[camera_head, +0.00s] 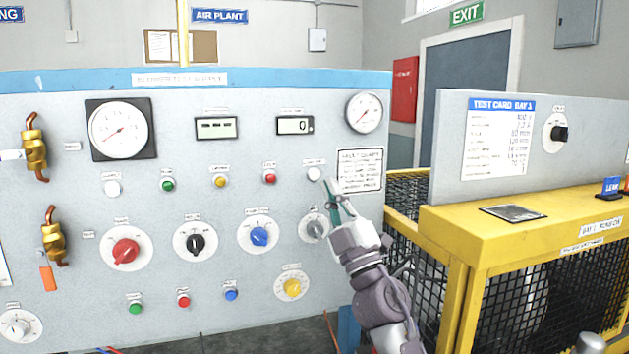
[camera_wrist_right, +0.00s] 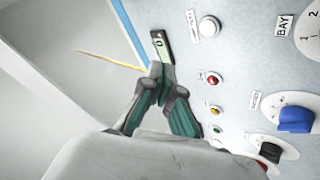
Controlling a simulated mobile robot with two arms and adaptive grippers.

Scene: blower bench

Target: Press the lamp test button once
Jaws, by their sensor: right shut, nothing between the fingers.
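A white round button (camera_head: 314,173) sits at the right end of the panel's upper row, close to the text plate; its small label is too blurred to read. It also shows in the wrist view (camera_wrist_right: 209,27). Another white button (camera_head: 113,188) is at the left end of the same row, so I cannot tell by label which is the lamp test. My right gripper (camera_head: 328,184) has its green fingers shut and empty, just below and right of the right-hand white button in the head view. In the wrist view the fingertips (camera_wrist_right: 158,72) appear apart from that button. My left gripper is not in view.
Red (camera_head: 270,178), yellow (camera_head: 220,180) and green (camera_head: 167,184) buttons share the row. A grey knob (camera_head: 315,229) and a blue knob (camera_head: 259,236) lie below. A yellow mesh guard (camera_head: 508,222) stands right of my arm. Brass valves (camera_head: 35,152) project at far left.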

